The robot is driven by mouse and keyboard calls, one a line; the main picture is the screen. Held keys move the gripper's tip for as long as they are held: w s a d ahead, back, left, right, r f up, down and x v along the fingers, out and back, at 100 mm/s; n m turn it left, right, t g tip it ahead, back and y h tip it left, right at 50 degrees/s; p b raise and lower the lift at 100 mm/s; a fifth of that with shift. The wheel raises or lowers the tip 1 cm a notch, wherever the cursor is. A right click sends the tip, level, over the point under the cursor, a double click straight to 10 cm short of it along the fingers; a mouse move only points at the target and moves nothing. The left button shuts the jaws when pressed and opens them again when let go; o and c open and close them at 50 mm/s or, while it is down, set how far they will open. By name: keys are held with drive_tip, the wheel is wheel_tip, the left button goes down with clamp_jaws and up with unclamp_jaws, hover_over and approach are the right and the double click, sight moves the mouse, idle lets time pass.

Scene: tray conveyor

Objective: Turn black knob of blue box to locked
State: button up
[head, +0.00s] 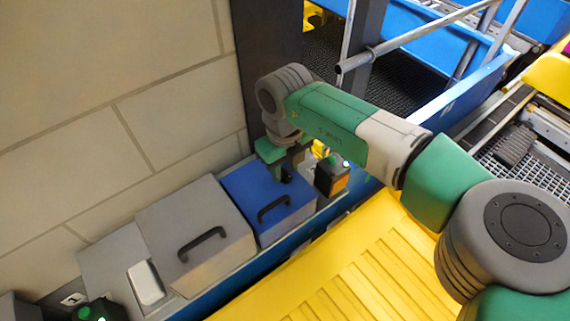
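The blue box (246,186) stands by the wall in the head view, with a black handle (273,209) on its near side. A small black knob (287,175) shows at the far right part of its top. My gripper (284,171) points down at that knob, with its fingertips close beside it. I cannot tell whether the fingers touch or grip the knob. The knob's marking and its turned position are too small to read.
A grey box (190,225) with a black handle stands left of the blue box. A small black and orange box with a green top (332,175) is just right of my gripper. A yellow ribbed surface (350,265) lies in front. A metal railing (410,38) is behind.

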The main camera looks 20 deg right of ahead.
clamp_jaws()
drive_tip(key=n, duration=0.7)
drive_tip(key=shift+a+n, duration=0.1)
drive_tip(key=shift+n, duration=0.2)
drive_tip(key=n, duration=0.5)
drive_tip(key=shift+s+b, duration=0.15)
drive_tip(key=shift+b, duration=0.2)
drive_tip(key=n, duration=0.5)
drive_tip(key=shift+n, duration=0.3)
drive_tip(key=shift+o, duration=0.6)
unclamp_jaws()
